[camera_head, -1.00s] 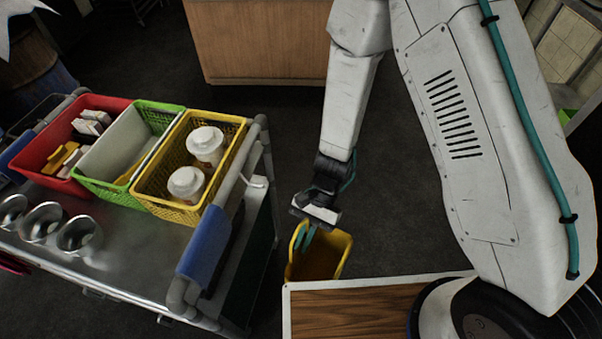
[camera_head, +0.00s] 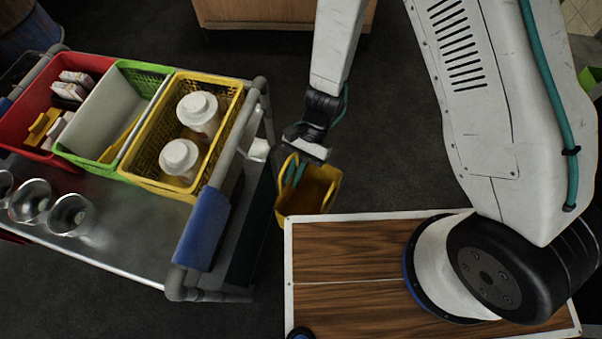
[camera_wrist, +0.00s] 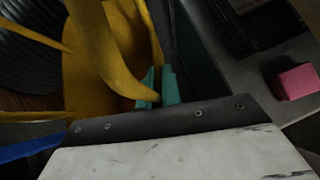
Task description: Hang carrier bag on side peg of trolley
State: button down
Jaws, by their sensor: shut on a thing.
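The yellow carrier bag (camera_head: 318,192) hangs from my gripper (camera_head: 294,170), just right of the trolley's end. My gripper's teal fingers are shut on the bag's handle; they also show in the wrist view (camera_wrist: 158,88), against the yellow bag (camera_wrist: 95,65). The trolley (camera_head: 125,235) stands at left, with a grey tube frame and a blue-sleeved end handle. A white peg-like part (camera_head: 258,149) sticks out from its end side, up and left of the bag and apart from it. Its exact shape is unclear.
Red (camera_head: 25,140), green (camera_head: 75,165) and yellow (camera_head: 150,185) baskets stand on the trolley, the yellow one holding white tubs (camera_head: 198,112). Metal cups (camera_head: 70,215) stand near its front. A pink block (camera_wrist: 297,81) shows in the wrist view. Dark floor beyond is clear.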

jog(key=w+a+f, duration=0.1)
jog(key=w+a, duration=0.1)
jog(key=a, duration=0.4)
jog(key=shift+a+f, duration=0.2)
jog(key=shift+a, duration=0.15)
dwell(0.5)
dwell(0.5)
jog(key=c, duration=1.5)
grip_release()
jog(key=v, duration=0.7)
jog(key=shift+w+r, duration=0.15)
jog(key=shift+r, duration=0.15)
